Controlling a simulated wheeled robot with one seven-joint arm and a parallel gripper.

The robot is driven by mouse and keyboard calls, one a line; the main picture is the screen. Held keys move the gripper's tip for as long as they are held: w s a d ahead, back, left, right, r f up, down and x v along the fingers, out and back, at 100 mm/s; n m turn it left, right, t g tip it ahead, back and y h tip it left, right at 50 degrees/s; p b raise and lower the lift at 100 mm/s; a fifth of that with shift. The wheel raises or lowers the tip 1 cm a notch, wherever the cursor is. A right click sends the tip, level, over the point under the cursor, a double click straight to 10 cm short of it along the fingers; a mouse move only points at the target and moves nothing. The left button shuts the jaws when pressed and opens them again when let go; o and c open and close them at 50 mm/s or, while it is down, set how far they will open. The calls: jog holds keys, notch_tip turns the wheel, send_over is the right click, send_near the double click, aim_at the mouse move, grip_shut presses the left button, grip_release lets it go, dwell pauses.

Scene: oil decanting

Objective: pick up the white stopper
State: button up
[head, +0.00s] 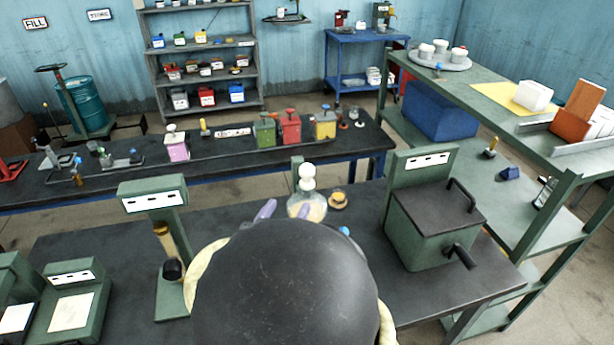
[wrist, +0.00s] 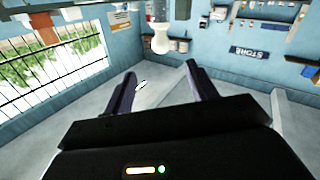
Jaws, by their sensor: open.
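The white stopper (head: 306,171) has a round knob and sits upright in the neck of a clear round flask (head: 307,205) holding pale yellow liquid. The flask stands on the near dark bench in the head view. My gripper (head: 285,211) is open, its lavender fingers pointing up on the near side of the flask. The right finger overlaps the flask in the picture; I cannot tell whether they touch. My dark arm hides the lower part. In the wrist view nothing shows between the open fingers (wrist: 162,88); a white rounded thing beyond them is unclear.
A brass-coloured round piece (head: 338,200) lies right of the flask. A green box machine with a crank (head: 435,225) stands further right. A green stand with a labelled head (head: 153,200) is at left. Bare bench lies between the stand and flask.

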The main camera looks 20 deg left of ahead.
aim_at(305, 176)
jog(key=w+p, duration=0.3)
jog(key=w, duration=0.7)
jog(key=shift+d+r+p, duration=0.1)
jog(key=shift+d+p, duration=0.05)
jog(key=shift+p, duration=0.2)
jog(key=shift+w, duration=0.25)
jog(key=shift+w+p, duration=0.3)
jog(key=shift+p, duration=0.05)
jog(key=w+p, duration=0.3)
jog(key=w, duration=0.1)
jog(key=shift+w+f, duration=0.2)
jog(key=shift+w, duration=0.15)
jog(key=shift+s, duration=0.1)
